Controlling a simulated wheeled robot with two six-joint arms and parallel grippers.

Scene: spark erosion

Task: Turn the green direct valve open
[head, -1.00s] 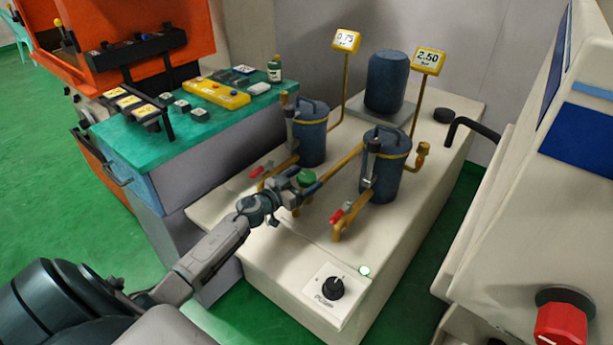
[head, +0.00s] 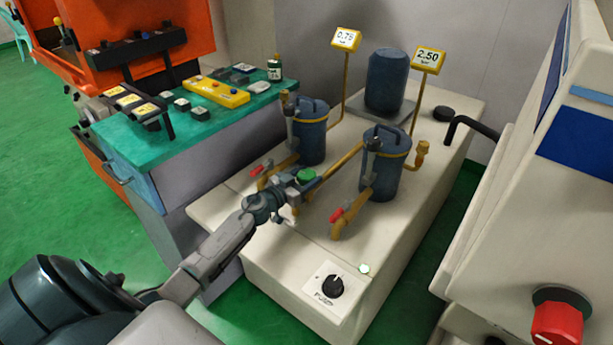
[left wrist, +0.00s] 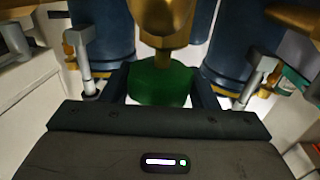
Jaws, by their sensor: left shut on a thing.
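The green valve (head: 306,175) is a round knob on the brass pipe between the two blue filter canisters. My left gripper (head: 298,183) is at the valve, its arm reaching in from the lower left. In the left wrist view the green knob (left wrist: 160,84) sits between the two dark fingers, which are shut on its sides. A brass fitting (left wrist: 163,22) shows just beyond it. My right gripper is not in view.
Blue canisters (head: 311,137) (head: 385,170) stand on either side, with red-handled valves (head: 337,215) (head: 257,171) low in front. Yellow gauges (head: 345,39) (head: 428,59) rise on thin posts behind. A black knob (head: 332,286) sits on the cabinet's front corner.

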